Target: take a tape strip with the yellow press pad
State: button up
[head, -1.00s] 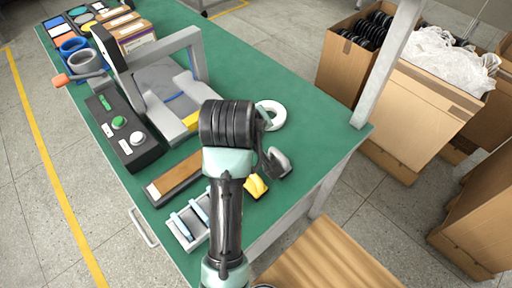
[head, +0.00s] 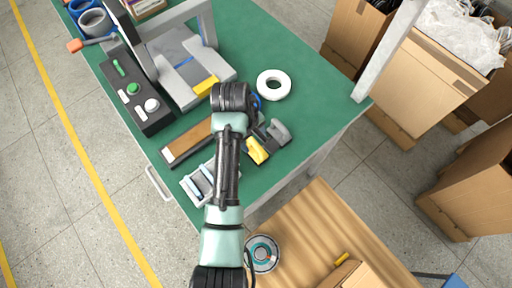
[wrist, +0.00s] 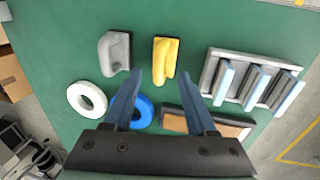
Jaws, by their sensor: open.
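The yellow press pad (head: 258,150) lies on the green bench near its front edge, next to a grey pad of like shape (head: 278,132). In the wrist view the yellow pad (wrist: 166,57) is just beyond the gap of my gripper (wrist: 161,75), which is open and empty above the bench. A grey holder with blue-topped bars (head: 199,183) sits left of my arm; in the wrist view it (wrist: 250,80) is right of the yellow pad. I cannot tell whether these bars carry the tape strips.
A white ring (head: 273,84) and a mostly hidden blue ring (wrist: 130,110) lie near my gripper. A long brown-topped block (head: 186,142), a grey fixture (head: 185,65) and a black button box (head: 135,95) stand left. Bare bench lies right of the white ring.

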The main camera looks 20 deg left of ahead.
aim_at(255, 144)
jog(key=shift+w+d+f, duration=0.1)
jog(key=shift+w+f, duration=0.1)
jog(key=shift+f, duration=0.75)
jog(key=shift+w+a+f, duration=0.1)
jog(key=shift+w+f, duration=0.05)
jog(key=shift+f, duration=0.75)
jog(key=shift+w+d+f, duration=0.1)
jog(key=shift+w+f, duration=0.1)
jog(key=shift+f, duration=0.75)
grip_shut()
